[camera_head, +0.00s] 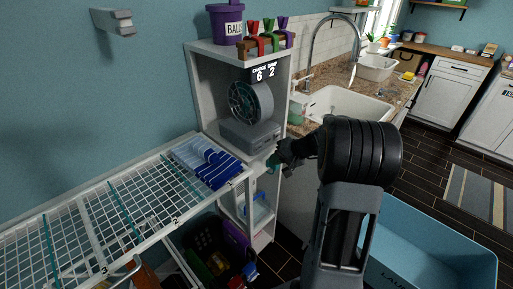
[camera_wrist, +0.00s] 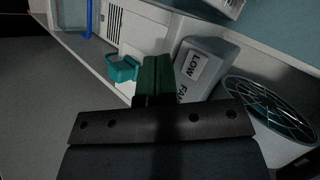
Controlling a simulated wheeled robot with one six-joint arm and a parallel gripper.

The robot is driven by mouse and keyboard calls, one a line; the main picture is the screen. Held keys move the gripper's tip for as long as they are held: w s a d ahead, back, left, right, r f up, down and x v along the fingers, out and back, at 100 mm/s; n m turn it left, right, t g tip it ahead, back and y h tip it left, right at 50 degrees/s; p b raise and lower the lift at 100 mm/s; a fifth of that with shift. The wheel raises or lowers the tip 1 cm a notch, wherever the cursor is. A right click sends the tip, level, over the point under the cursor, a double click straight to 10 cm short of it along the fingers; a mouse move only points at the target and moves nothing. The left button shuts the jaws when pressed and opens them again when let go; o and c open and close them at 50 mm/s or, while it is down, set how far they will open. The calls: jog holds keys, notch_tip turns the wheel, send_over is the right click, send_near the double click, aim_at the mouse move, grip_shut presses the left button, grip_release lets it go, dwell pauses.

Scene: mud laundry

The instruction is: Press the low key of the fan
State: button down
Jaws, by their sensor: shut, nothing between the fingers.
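The fan, with a dark teal round grille (camera_head: 250,104), stands on a grey base (camera_head: 248,134) in a white shelf unit. In the wrist view, the grille (camera_wrist: 268,108) is at the right and the grey base (camera_wrist: 207,50) is beside it. The base carries a LOW label (camera_wrist: 194,66) and a partly hidden FAN label. The low key itself cannot be made out clearly. My gripper (camera_head: 274,160) is at the front right of the base; its dark green fingers (camera_wrist: 157,68) are shut and empty, just left of the LOW label. Contact cannot be told.
A wire drying rack (camera_head: 85,222) with folded blue cloths (camera_head: 207,162) is at the left. A white sink (camera_head: 345,106) is behind my arm, and a blue laundry tub (camera_head: 430,245) is at the lower right. A small teal object (camera_wrist: 122,69) is left of my fingers.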

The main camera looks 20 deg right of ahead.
aim_at(258, 147)
jog(key=shift+w+a, duration=0.3)
jog(key=shift+w, duration=0.35)
jog(key=shift+w+a, duration=0.3)
jog(key=shift+w, duration=0.3)
jog(key=shift+w+a, duration=0.3)
jog(key=shift+w, duration=0.35)
jog(key=shift+w, duration=0.15)
dwell(0.7)
jog(key=shift+w+a+b, duration=0.2)
jog(key=shift+w+b, duration=0.2)
